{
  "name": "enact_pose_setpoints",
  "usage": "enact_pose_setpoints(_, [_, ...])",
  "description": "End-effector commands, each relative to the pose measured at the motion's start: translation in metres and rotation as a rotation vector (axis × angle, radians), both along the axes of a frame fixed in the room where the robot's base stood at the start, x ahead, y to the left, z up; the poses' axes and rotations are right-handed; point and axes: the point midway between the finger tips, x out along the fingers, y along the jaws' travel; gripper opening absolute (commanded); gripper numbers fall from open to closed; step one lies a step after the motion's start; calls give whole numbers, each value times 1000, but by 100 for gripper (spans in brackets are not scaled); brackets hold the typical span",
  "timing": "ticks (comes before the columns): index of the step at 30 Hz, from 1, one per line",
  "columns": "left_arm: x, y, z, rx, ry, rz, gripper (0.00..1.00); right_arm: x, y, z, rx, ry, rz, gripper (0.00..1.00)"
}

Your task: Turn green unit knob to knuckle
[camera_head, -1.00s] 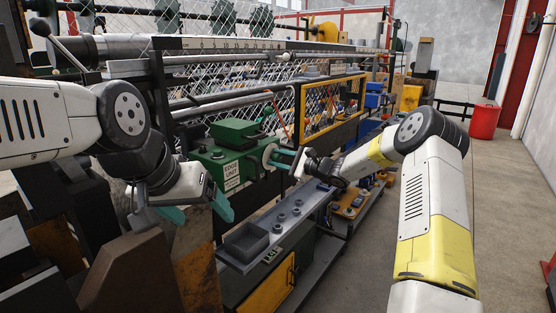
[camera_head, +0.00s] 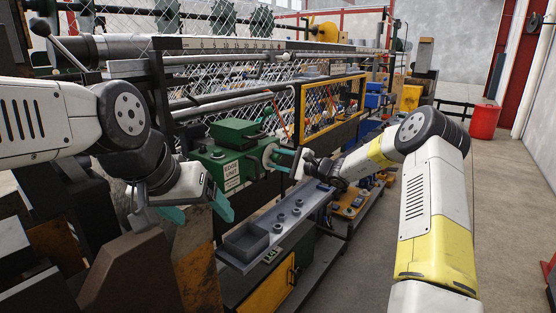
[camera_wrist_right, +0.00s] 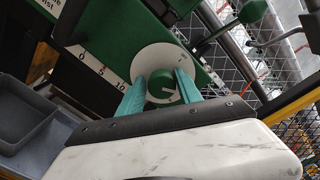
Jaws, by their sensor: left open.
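The green edge unit (camera_head: 240,160) stands on the machine's near side, with an "EDGE UNIT" label. Its green knob (camera_wrist_right: 163,90) sits in front of a round white disc (camera_wrist_right: 150,62) and bears a white mark. My right gripper (camera_head: 277,160) is at the unit's right side. In the right wrist view its teal fingers (camera_wrist_right: 161,82) lie against both sides of the knob and appear shut on it. My left gripper (camera_head: 203,212) is open and empty, in front of and below the unit.
A grey shelf (camera_head: 283,228) with a square tray (camera_head: 246,240) and several small parts lies below the unit. A yellow-framed mesh guard (camera_head: 333,106) stands to the right. Open floor (camera_head: 500,180) lies at right.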

Motion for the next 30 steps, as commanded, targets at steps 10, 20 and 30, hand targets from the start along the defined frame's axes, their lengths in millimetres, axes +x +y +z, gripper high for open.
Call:
enact_pose_setpoints(10, [0,0,0,0,0,0,80,1,-1,2,2,-1,-2,55])
enact_pose_setpoints(20, [0,0,0,0,0,0,80,-23,-37,3,1,-2,-5,55])
enact_pose_setpoints(30, [0,0,0,0,0,0,80,-44,-64,4,1,-1,-1,55])
